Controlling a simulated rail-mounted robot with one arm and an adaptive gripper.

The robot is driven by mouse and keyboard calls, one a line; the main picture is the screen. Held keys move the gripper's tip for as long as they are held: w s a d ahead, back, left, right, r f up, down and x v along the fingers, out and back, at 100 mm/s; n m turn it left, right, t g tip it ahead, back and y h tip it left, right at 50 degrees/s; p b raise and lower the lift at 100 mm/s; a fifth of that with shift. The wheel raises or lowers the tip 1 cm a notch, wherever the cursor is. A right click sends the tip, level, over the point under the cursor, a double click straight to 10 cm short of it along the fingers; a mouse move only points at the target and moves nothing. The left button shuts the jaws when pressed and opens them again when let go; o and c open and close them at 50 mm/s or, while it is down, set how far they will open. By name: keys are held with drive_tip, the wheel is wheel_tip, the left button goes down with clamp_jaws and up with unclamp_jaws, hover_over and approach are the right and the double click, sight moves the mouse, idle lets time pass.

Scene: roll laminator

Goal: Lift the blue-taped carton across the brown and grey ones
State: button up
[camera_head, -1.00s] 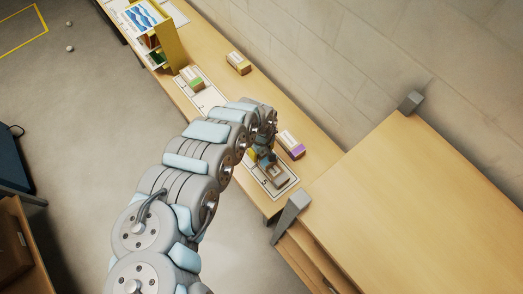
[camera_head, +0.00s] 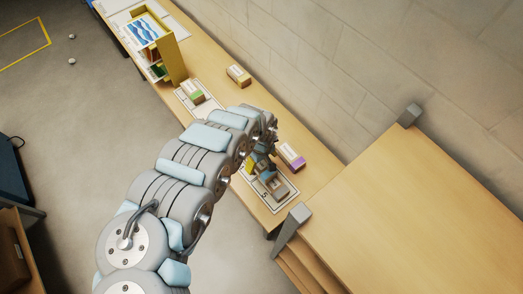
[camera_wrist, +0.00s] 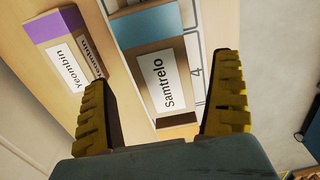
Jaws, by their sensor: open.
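A carton with a blue tape band (camera_wrist: 146,24) and a white label reading "Samtrelo" fills the middle of the wrist view. In the head view my gripper (camera_head: 260,167) is partly hidden by my wrist.
A purple-taped carton (camera_head: 291,157) lies beside the mat, and in the wrist view (camera_wrist: 70,55) left of my fingers. A yellow shelf stand (camera_head: 172,58), the wall and a larger table (camera_head: 420,200) border the bench.

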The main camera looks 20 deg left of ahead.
drive_tip(key=shift+a+r, duration=0.1)
drive_tip(key=shift+r, duration=2.6)
drive_tip(key=shift+s+r, duration=0.15)
drive_tip(key=shift+r, duration=1.55)
drive_tip(key=shift+w, duration=0.2)
